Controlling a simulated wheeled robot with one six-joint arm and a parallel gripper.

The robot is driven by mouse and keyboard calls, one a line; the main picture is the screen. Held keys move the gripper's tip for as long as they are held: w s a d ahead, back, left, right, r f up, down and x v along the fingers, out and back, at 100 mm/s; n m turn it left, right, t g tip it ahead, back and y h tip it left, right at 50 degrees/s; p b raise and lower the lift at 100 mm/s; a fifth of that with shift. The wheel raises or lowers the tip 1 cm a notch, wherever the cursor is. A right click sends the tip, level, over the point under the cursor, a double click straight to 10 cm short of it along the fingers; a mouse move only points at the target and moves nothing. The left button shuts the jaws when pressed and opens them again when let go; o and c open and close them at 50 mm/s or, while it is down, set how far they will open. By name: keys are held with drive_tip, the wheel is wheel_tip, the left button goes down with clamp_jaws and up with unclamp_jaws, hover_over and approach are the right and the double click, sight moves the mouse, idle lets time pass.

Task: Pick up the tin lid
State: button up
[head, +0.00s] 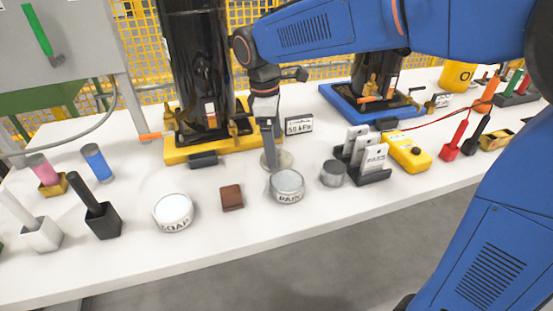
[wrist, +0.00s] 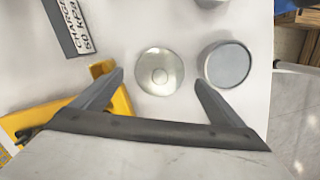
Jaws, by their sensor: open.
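The tin lid, a round silvery disc with a raised centre (wrist: 160,71), lies flat on the white table in the wrist view. In the head view the lid (head: 284,160) is partly hidden behind my gripper (head: 270,158). In the wrist view my gripper (wrist: 159,79) is open and empty, its fingertips apart on either side of the lid's near part. I cannot tell how high the fingertips are above the table. A round tin with a grey top and lettering on its side (head: 287,187) stands just in front of the lid; it also shows in the wrist view (wrist: 227,64), close to the right fingertip.
A yellow base (head: 215,146) bearing a dark cylinder and a charge sign (head: 299,126) stand behind the lid. A small grey pot (head: 333,174), a black rack (head: 372,177), a brown block (head: 231,198) and a soap tin (head: 173,212) are nearby. The table's front strip is clear.

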sight(285, 158)
drive_tip(key=shift+d+f, duration=0.15)
drive_tip(key=shift+f, duration=0.6)
drive_tip(key=shift+d+f, duration=0.15)
drive_tip(key=shift+f, duration=0.6)
drive_tip(key=c, duration=1.1)
drive_tip(key=shift+c, duration=0.2)
